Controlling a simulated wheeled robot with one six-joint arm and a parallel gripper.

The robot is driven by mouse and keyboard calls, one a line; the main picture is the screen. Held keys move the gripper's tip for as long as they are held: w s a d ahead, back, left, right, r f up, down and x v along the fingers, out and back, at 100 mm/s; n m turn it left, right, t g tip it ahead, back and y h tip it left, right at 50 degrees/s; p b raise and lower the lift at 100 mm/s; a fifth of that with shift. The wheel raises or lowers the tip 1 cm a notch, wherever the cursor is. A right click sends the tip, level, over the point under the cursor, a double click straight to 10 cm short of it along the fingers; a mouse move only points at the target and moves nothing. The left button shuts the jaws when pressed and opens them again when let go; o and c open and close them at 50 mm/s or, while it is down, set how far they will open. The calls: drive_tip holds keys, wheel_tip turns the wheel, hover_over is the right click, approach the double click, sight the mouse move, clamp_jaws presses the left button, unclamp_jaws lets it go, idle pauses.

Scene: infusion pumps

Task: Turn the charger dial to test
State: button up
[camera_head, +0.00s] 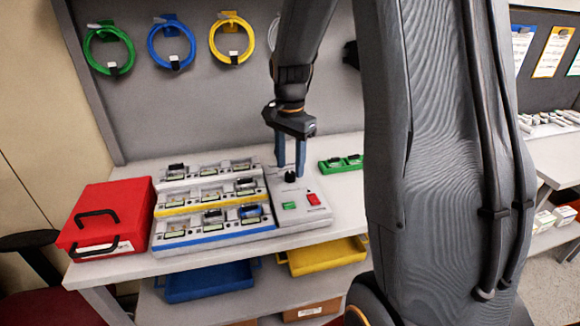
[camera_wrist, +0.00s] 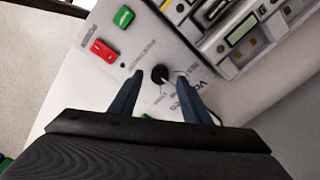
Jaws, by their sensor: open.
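The charger dial (camera_head: 290,177) is a small black knob on the light grey charger panel (camera_head: 281,217), near its back edge. It also shows in the wrist view (camera_wrist: 160,74), where a pale mark is visible on it. I cannot read which label it points to. My gripper (camera_head: 290,168) points down over the dial with blue fingers apart. In the wrist view its fingertips (camera_wrist: 158,80) stand on either side of the knob. I cannot tell whether they touch it. A green button (camera_head: 289,206) and a red button (camera_head: 313,199) sit in front of the dial.
Charger rows (camera_head: 215,231) with several slotted units stand left of the panel. A red case (camera_head: 103,219) lies farther left. A green tray (camera_head: 341,163) sits right of the gripper. Blue (camera_head: 208,283) and yellow (camera_head: 322,257) bins are below the tabletop. Coiled cables hang behind.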

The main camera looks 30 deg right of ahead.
drive_tip(key=shift+f, duration=1.2)
drive_tip(key=c, duration=1)
drive_tip(key=shift+c, duration=0.2)
drive_tip(key=shift+n+p, duration=0.3)
drive_tip(key=n+p, duration=0.1)
drive_tip(key=n, duration=0.3)
drive_tip(key=shift+r, duration=0.1)
drive_tip(key=n+p, duration=0.1)
drive_tip(key=n, duration=0.3)
drive_tip(key=shift+n, duration=0.3)
